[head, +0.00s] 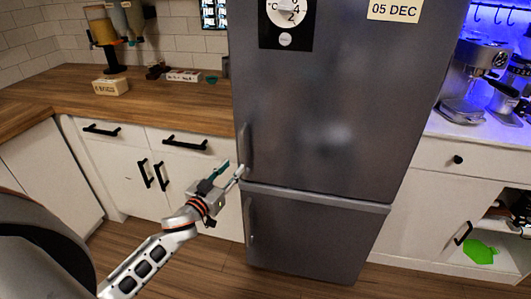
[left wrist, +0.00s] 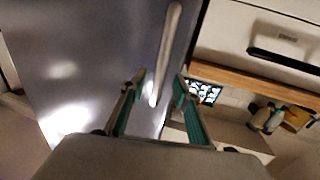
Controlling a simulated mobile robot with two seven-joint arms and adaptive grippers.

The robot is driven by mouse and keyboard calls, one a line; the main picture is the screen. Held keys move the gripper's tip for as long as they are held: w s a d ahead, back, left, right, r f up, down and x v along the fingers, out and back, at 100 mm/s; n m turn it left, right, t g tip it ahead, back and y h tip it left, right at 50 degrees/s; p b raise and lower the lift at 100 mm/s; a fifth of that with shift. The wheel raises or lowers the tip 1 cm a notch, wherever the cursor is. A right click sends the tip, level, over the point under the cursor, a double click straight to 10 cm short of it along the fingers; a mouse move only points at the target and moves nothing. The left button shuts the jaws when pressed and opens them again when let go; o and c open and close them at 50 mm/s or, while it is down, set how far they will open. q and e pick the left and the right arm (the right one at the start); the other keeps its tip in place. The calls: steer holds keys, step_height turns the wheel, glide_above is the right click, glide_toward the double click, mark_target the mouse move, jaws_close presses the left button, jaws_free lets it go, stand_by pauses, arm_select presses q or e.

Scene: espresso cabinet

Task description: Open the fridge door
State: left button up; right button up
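The dark grey fridge stands in the middle of the head view, with its large upper door (head: 330,125) shut above a shut lower door (head: 310,235). The upper door's vertical handle (head: 245,145) is on its left edge. My left gripper (head: 240,172) is near the lower end of this handle. In the left wrist view, the left gripper (left wrist: 159,78) is open, with its green-sided fingers apart. The pale handle (left wrist: 168,45) shows in the gap between the fingertips; I cannot tell its depth between them. My right gripper is out of view.
A wooden counter (head: 150,100) over white drawers lies left of the fridge. A white cabinet (head: 440,190) with an espresso machine (head: 468,85) on top stands to the right. A green item (head: 480,251) lies low at right. Wooden floor (head: 210,270) is clear before the fridge.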

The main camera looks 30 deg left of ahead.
mark_target(241, 156)
arm_select(q)
steer(key=shift+w+a+r, duration=0.15)
steer(key=shift+w+r, duration=0.2)
steer(key=shift+w, duration=0.4)
steer(key=w, duration=0.6)
steer(key=shift+w+a+f, duration=0.1)
steer(key=shift+w+a, duration=0.05)
steer(key=shift+w, duration=0.1)
jaws_close()
